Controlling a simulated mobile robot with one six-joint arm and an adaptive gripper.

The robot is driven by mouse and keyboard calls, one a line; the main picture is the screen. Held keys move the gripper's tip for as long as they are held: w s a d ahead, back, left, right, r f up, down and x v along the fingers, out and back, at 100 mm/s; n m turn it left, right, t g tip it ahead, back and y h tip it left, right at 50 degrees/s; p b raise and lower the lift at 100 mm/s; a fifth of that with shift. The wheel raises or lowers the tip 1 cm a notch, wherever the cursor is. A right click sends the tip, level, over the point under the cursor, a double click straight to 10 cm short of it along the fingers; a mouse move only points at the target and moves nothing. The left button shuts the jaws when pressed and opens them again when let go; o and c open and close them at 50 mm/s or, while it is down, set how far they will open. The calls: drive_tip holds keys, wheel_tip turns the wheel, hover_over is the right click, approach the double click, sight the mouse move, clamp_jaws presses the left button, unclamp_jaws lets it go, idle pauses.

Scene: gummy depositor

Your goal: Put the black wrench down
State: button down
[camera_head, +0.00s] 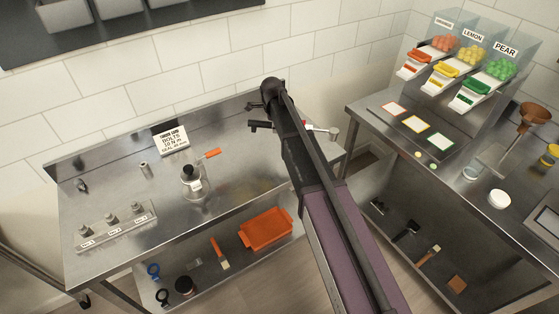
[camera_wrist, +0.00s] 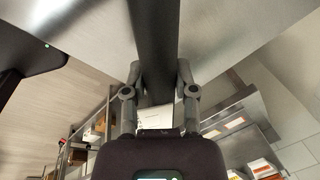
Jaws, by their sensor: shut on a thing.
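My gripper (camera_wrist: 159,68) shows in the wrist view with a finger on each side of a long dark bar, the black wrench (camera_wrist: 154,35). It is shut on the wrench, which runs from between the fingers to the top edge of the picture. In the head view my arm covers most of the gripper. A short black piece (camera_head: 260,125) sticks out left of my arm above the right part of the steel table (camera_head: 235,150); I cannot tell whether it is the wrench's end. Whether the wrench touches anything cannot be told.
On the steel table stand a sign (camera_head: 172,140), a clear jar (camera_head: 192,180) and a bolt rack (camera_head: 115,224). A red-and-white tool (camera_head: 318,128) shows right of my arm. The lower shelf holds an orange tray (camera_head: 265,229) and tools. The right-hand bench (camera_head: 385,97) carries the candy dispensers.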

drive_tip(key=s+f+n+b, duration=0.3)
drive_tip(key=s+n, duration=0.1)
drive_tip(key=s, duration=0.6)
drive_tip(key=s+f+n+y+b, duration=0.1)
drive_tip(key=s+f+n+b, duration=0.2)
drive_tip(key=s, duration=0.7)
drive_tip(key=shift+a+f+n, duration=0.35)
drive_tip(key=shift+a+n, duration=0.05)
drive_tip(key=w, duration=0.4)
drive_tip(key=w+a+f+b, duration=0.1)
drive_tip(key=w, duration=0.4)
drive_tip(key=w+a, duration=0.1)
drive_tip(key=w, duration=0.4)
drive_tip(key=shift+w+a+f, duration=0.2)
drive_tip(key=shift+w+a, duration=0.15)
drive_tip(key=shift+w, duration=0.5)
wheel_tip(320, 180, down, 4)
drive_tip(key=b, duration=0.4)
drive_tip(key=shift+r, duration=0.15)
